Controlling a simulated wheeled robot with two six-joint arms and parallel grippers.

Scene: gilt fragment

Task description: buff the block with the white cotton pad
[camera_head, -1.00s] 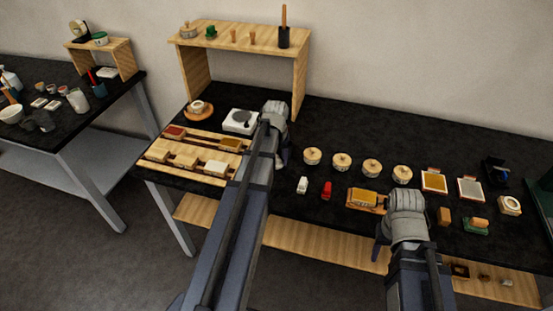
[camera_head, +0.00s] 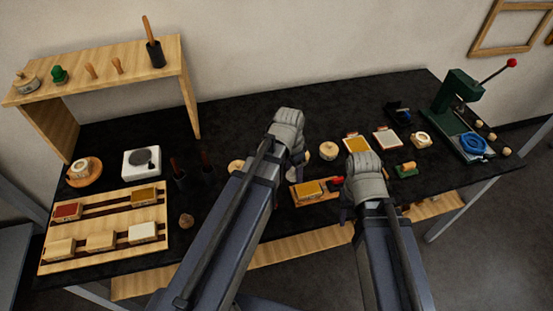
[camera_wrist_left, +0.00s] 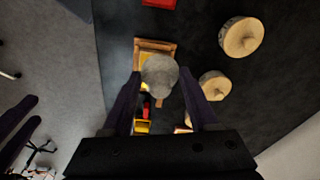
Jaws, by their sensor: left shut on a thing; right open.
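The block (camera_head: 307,189) has a gold top and sits in a wooden holder on the black bench. It also shows in the left wrist view (camera_wrist_left: 148,55), partly behind the pad. My left gripper (camera_head: 300,160) is above and just behind the block, shut on the white cotton pad (camera_wrist_left: 160,73), which looks round and greyish between the fingers. In the head view the pad is mostly hidden by the gripper. I cannot tell whether the pad touches the block. My right gripper (camera_head: 347,200) is open and empty, just right of the block's holder.
A small red thing (camera_head: 335,182) lies between the holder and my right gripper. Round lidded pots (camera_head: 328,151) stand behind. A wooden rack (camera_head: 60,228) of blocks is at left, a green press (camera_head: 462,100) at right. My arms hide some bench.

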